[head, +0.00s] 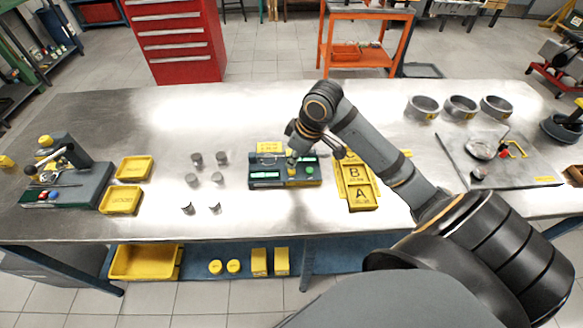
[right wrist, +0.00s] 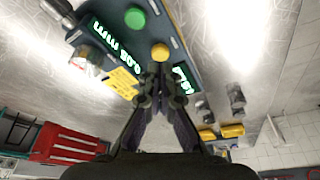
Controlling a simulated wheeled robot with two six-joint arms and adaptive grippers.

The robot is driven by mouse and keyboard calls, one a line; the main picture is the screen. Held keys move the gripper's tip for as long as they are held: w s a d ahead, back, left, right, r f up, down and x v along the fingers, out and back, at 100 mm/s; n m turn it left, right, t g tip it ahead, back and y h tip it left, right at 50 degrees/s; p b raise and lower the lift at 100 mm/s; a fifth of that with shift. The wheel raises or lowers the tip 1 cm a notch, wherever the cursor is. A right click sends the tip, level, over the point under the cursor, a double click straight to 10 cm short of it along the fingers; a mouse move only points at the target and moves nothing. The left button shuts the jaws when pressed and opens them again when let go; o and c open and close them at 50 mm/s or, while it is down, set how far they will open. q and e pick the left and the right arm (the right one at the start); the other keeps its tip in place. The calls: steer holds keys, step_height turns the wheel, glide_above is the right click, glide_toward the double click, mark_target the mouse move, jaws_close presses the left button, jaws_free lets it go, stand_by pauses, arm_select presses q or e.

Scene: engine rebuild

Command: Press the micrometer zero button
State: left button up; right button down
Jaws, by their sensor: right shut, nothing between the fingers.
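The micrometer station is a dark green box (head: 259,183) with lit green displays, near the middle of the bench. It carries a green button (head: 310,170) at its right and a yellow button between the displays. In the right wrist view the yellow button (right wrist: 160,51) lies just beyond my fingertips, and the green button (right wrist: 135,18) is farther off. I cannot read which is the zero button. My right gripper (head: 291,167) is shut and empty, pointing down over the box at the yellow button; it also shows in the wrist view (right wrist: 158,70). I cannot tell whether it touches.
A yellow tray marked A and B (head: 362,197) lies right of the station. Several small metal cylinders (head: 196,159) stand to its left, with two bearing shells (head: 187,208) nearer. Yellow bins (head: 121,200) and a green fixture (head: 75,190) are farther left. Metal rings (head: 422,108) stand back right.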

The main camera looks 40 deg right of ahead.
mark_target(293, 171)
steer(key=shift+f, duration=0.1)
stand_by(0.3)
steer(key=shift+f+b, duration=0.65)
steer(key=shift+f, duration=0.5)
steer(key=shift+s+f, duration=0.15)
step_height(293, 171, up, 6)
steer(key=p, duration=0.7)
steer(key=shift+p, duration=0.4)
